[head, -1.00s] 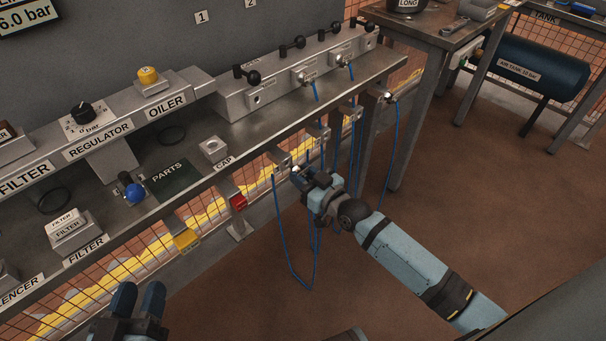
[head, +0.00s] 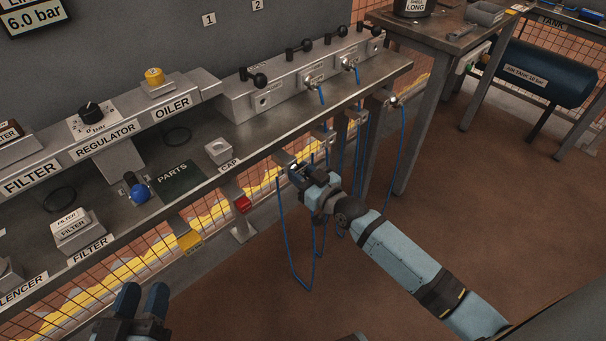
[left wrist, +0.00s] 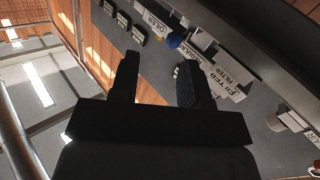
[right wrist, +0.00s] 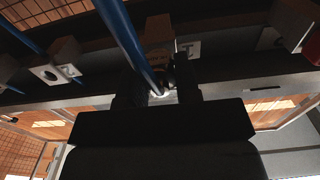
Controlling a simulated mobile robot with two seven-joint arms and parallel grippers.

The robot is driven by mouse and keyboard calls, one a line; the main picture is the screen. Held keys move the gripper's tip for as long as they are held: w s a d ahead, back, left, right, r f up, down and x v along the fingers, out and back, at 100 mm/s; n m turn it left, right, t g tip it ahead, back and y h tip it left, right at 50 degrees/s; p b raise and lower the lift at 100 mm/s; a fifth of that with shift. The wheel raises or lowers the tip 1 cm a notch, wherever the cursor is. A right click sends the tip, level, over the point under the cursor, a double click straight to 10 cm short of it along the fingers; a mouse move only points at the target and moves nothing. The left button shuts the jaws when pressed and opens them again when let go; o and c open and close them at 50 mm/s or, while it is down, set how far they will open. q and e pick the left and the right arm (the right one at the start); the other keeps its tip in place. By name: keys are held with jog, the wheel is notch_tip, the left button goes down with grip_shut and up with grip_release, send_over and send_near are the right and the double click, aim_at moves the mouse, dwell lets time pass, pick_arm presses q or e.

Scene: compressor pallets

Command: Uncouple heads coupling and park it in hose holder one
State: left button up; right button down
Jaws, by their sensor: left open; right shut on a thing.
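My right gripper (head: 301,171) is shut on the metal end coupling (right wrist: 160,93) of a blue hose (right wrist: 130,40). It is at the leftmost hose bracket (head: 284,158) under the bench's front edge. The fingers hide much of the coupling, and I cannot tell whether it is seated in the bracket or just in front of it. The hose (head: 281,220) hangs in a loop below. On the manifold (head: 295,80), two outlets have blue hoses and the left outlet (head: 262,100) shows none. My left gripper (head: 141,296) is open and empty, low at the left in front of the bench.
More brackets (head: 355,116) with hanging blue hoses line the bench edge to the right. A red block (head: 243,204) and a yellow block (head: 189,240) sit below the edge to the left. The parts mat (head: 178,178) and a cap block (head: 218,151) lie on the bench. Floor is clear at right.

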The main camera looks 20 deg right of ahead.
jog(key=shift+w, duration=0.15)
jog(key=c, duration=0.8)
grip_release()
jog(key=shift+o, duration=0.2)
pick_arm(q)
jog(key=s+a+f+g+y+p, duration=0.2)
jog(key=a+f+g+y, duration=0.1)
jog(key=f, duration=0.6)
jog(key=shift+s+a+f+g+p, duration=0.25)
jog(key=shift+a+g+p, duration=0.15)
jog(key=shift+g, duration=0.1)
pick_arm(e)
jog(key=v, duration=1.4)
jog(key=shift+w, duration=0.1)
